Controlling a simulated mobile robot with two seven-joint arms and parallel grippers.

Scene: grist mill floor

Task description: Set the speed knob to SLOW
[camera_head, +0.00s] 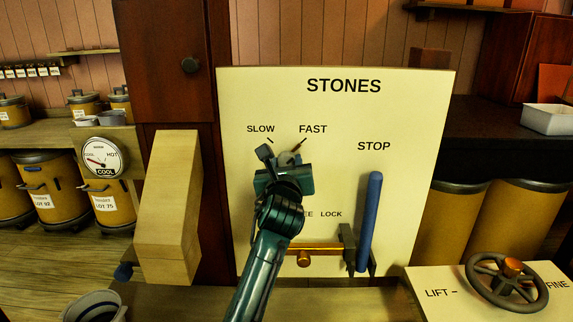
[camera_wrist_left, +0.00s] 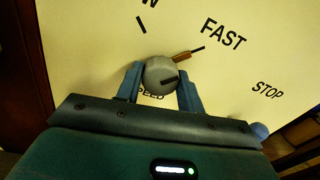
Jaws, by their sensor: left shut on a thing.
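The speed knob (camera_wrist_left: 161,73) is a round grey knob on the cream STONES panel (camera_head: 412,110). Its brass pointer (camera_wrist_left: 182,56) points at the tick beside FAST, away from the SLOW tick (camera_wrist_left: 141,25). My left gripper (camera_wrist_left: 159,86) is shut on the knob, one finger on each side. In the head view my left gripper (camera_head: 281,168) is in front of the panel below the SLOW and FAST labels and hides most of the knob. The SPEED label under the knob is partly covered. My right gripper is not in view.
A blue STOP lever (camera_head: 370,220) stands upright right of my arm. A brass bar (camera_head: 325,249) with a latch runs low on the panel, partly behind my arm. A handwheel (camera_head: 479,287) is at the lower right. A wooden chute (camera_head: 167,205) stands left of the panel.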

